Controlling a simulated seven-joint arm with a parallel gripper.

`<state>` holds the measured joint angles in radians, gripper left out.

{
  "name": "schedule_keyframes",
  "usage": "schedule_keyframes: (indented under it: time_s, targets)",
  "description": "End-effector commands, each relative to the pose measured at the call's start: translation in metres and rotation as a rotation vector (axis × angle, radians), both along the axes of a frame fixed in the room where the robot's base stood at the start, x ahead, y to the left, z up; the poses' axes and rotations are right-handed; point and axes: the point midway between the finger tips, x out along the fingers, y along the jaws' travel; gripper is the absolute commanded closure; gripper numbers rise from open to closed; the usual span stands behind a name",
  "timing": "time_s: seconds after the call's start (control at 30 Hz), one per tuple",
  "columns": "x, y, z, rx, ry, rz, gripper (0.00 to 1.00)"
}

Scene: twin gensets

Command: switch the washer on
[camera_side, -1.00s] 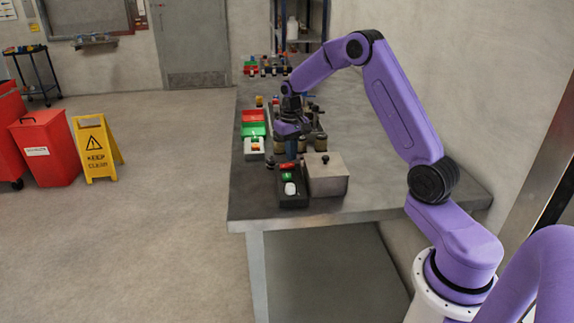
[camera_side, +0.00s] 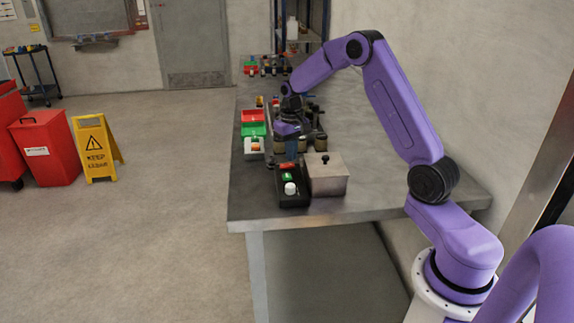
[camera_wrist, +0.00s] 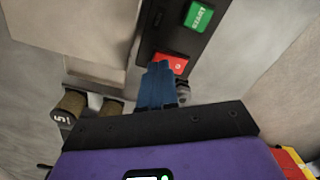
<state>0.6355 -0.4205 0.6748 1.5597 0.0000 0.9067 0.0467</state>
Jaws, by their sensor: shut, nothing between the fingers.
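A black control box (camera_side: 293,200) sits near the front edge of the bench. It carries a green button marked START, seen in the wrist view (camera_wrist: 199,15), and a red button (camera_wrist: 172,62) beside it. A white knob-like part (camera_side: 290,188) shows at its near end in the side view. My gripper (camera_wrist: 157,68) is shut and empty, its blue fingertips at the edge of the red button and partly covering it. I cannot tell whether they touch it. The green button is clear of the fingers. No washer label is readable.
A metal box with a black knob (camera_side: 327,178) stands right beside the control box. Green and red trays (camera_side: 252,116) lie farther back. Bare bench lies left of the control box.

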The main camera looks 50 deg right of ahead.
Motion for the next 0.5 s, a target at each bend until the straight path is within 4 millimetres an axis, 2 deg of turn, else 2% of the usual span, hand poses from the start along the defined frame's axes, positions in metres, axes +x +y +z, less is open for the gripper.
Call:
schedule_keyframes:
  time_s: [0.5]
  targets:
    - [-0.0001,-0.0001,-0.0071,0.0,0.001,0.0,1.0]
